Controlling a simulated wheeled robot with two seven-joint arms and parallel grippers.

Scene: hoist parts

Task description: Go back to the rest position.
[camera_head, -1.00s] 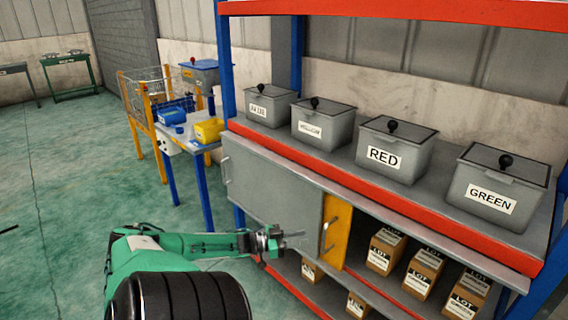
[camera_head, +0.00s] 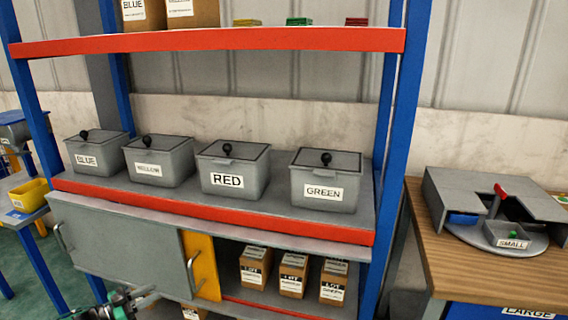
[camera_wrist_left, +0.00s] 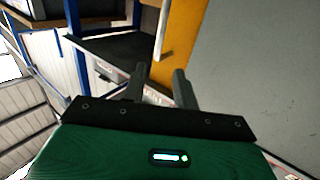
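My left gripper (camera_head: 138,298) shows at the bottom edge of the head view, in front of the lower part of the shelf's grey sliding door (camera_head: 120,245). In the left wrist view the two dark fingers of this gripper (camera_wrist_left: 160,75) stand apart with nothing between them. The orange door panel (camera_wrist_left: 182,40) and the grey door (camera_wrist_left: 255,70) lie beyond the fingers. Most of my left arm is below the head view. My right gripper is in neither view.
The shelf holds lidded grey bins marked BLUE (camera_head: 92,150), YELLOW (camera_head: 160,162), RED (camera_head: 235,172) and GREEN (camera_head: 325,182). Several LOT boxes (camera_head: 292,275) stand on the lower level. A wooden table (camera_head: 450,265) with a grey sorting fixture (camera_head: 450,190) stands at the right.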

